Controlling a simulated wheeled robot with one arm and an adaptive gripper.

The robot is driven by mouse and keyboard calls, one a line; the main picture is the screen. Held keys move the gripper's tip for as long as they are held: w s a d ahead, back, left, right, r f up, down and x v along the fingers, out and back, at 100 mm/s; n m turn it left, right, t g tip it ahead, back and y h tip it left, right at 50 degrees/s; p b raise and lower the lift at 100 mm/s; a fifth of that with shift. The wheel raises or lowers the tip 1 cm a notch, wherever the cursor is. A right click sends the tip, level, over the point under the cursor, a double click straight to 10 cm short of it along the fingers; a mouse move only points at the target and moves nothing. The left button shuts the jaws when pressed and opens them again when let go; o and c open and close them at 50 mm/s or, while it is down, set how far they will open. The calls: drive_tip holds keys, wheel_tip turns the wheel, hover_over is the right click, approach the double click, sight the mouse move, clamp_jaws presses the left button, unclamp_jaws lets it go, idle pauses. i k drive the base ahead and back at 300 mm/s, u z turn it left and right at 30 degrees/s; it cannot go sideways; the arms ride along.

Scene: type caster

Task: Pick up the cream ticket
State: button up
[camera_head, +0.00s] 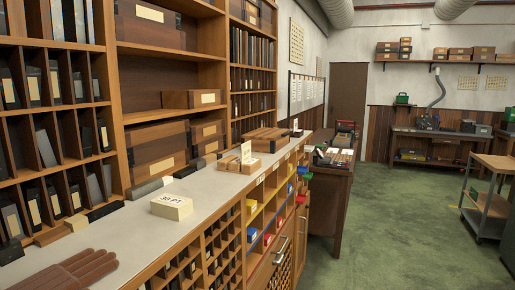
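A small upright cream card (246,152), which may be the cream ticket, stands at a wooden block or box on the long grey counter (130,226). Nearer, a cream block (172,206) marked "30 PT" lies on the same counter; I cannot tell whether it is a stack of tickets or a box. My gripper is not in view.
A brown leather glove (70,272) lies at the counter's near left. Wooden boxes (267,138) sit farther along it. Tall shelves (165,90) rise behind, with drawers and cubbyholes below. The green floor (390,220) at right is open, with a cart (490,205) at the far right.

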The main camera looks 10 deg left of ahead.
sight(246, 147)
drive_tip(key=i, duration=1.9)
drive_tip(key=u, duration=2.65)
